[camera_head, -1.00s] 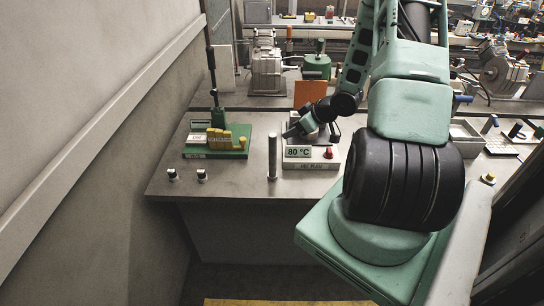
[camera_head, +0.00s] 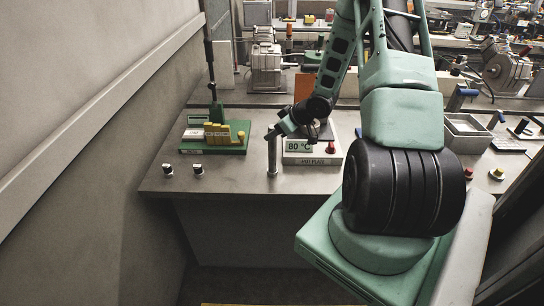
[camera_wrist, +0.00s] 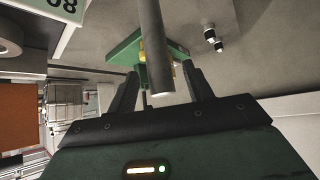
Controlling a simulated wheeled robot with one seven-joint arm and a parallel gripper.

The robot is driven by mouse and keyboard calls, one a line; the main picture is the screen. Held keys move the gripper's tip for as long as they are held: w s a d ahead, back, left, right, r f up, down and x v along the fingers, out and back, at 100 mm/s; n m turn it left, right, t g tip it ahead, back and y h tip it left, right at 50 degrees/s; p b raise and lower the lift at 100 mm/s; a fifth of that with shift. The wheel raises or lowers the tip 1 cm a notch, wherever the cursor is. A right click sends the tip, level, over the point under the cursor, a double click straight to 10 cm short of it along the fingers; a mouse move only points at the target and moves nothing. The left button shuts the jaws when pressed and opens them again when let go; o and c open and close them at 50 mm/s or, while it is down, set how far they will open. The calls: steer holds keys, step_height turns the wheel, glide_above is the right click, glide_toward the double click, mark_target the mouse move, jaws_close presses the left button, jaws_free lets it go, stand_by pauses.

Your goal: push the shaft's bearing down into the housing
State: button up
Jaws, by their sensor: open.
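The shaft (camera_head: 272,157) is a plain grey metal cylinder standing upright near the table's front edge; it also shows in the wrist view (camera_wrist: 154,45). My gripper (camera_head: 274,133) is at the shaft's upper end. In the wrist view my gripper's fingers (camera_wrist: 160,80) are open, one on each side of the shaft, with visible gaps. A pale round part (camera_wrist: 10,38) with a dark centre shows at the left edge of the wrist view, by the hot plate. I cannot tell whether it is the housing. I cannot make out a separate bearing.
The hot plate (camera_head: 302,160), reading 80 °C, stands just right of the shaft. A green fixture with yellow blocks (camera_head: 218,133) is to the left. Two small black-and-white knobs (camera_head: 198,169) sit at the front left. Bare table lies between the fixture and the shaft.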

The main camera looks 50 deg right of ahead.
steer(key=shift+c, duration=0.3)
jaws_close()
steer(key=shift+r, duration=0.1)
steer(key=shift+r+p, duration=2)
steer(key=shift+p, duration=0.15)
